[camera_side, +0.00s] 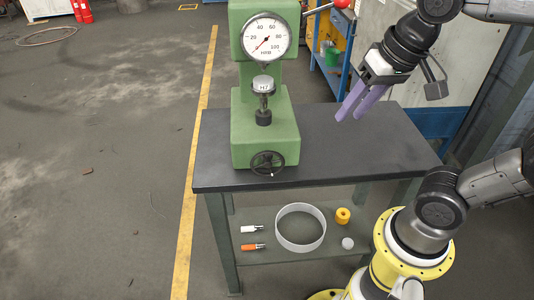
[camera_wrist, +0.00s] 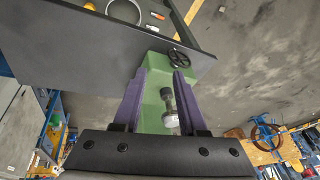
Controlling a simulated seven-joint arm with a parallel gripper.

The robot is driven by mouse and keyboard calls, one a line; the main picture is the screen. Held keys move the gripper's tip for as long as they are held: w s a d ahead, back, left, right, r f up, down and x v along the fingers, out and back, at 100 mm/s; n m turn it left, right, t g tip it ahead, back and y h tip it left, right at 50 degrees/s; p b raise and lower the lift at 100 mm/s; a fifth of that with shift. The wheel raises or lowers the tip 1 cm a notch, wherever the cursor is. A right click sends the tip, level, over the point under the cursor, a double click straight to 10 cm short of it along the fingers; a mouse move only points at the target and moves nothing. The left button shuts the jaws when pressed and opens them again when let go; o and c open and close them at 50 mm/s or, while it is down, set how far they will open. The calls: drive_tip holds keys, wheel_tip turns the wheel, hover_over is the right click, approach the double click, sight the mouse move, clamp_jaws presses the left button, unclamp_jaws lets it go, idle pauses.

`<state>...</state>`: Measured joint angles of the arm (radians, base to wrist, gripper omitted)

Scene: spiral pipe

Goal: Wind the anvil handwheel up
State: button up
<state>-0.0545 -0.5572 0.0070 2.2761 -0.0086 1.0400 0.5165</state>
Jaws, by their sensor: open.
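The green hardness tester (camera_side: 265,140) stands on the dark bench top, with a round dial (camera_side: 266,37) at its head. The black anvil handwheel (camera_side: 267,163) is low on its front, near the bench's front edge; it also shows in the wrist view (camera_wrist: 178,58). Above it, a disc marked H7 (camera_side: 264,85) sits on the anvil post (camera_side: 264,112), with a gap below the head. My gripper (camera_side: 350,107) has purple fingers, open and empty, in the air right of the tester. In the wrist view its fingertips (camera_wrist: 160,72) frame the tester from afar, apart from the handwheel.
The bench top (camera_side: 350,150) is clear right of the tester. A red-knobbed lever (camera_side: 341,3) sticks out from the tester's upper right. The lower shelf holds a grey ring (camera_side: 300,228), an orange spool (camera_side: 343,215) and small tools (camera_side: 252,246).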

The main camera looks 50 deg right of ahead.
drive_tip(key=w+a+r+m+g, duration=0.2)
drive_tip(key=w+r+m, duration=0.1)
drive_tip(key=w+m, duration=0.35)
drive_tip(key=m+g+h, duration=0.3)
drive_tip(key=m+g, duration=0.3)
drive_tip(key=m, duration=0.9)
hover_over(266, 151)
drive_tip(key=w+a, duration=0.4)
wheel_tip(266, 151, down, 9)
drive_tip(key=x, duration=0.9)
drive_tip(key=d+x, duration=0.1)
drive_tip(key=x, duration=0.3)
drive_tip(key=shift+s, duration=0.1)
drive_tip(key=shift+c, duration=0.2)
clamp_jaws()
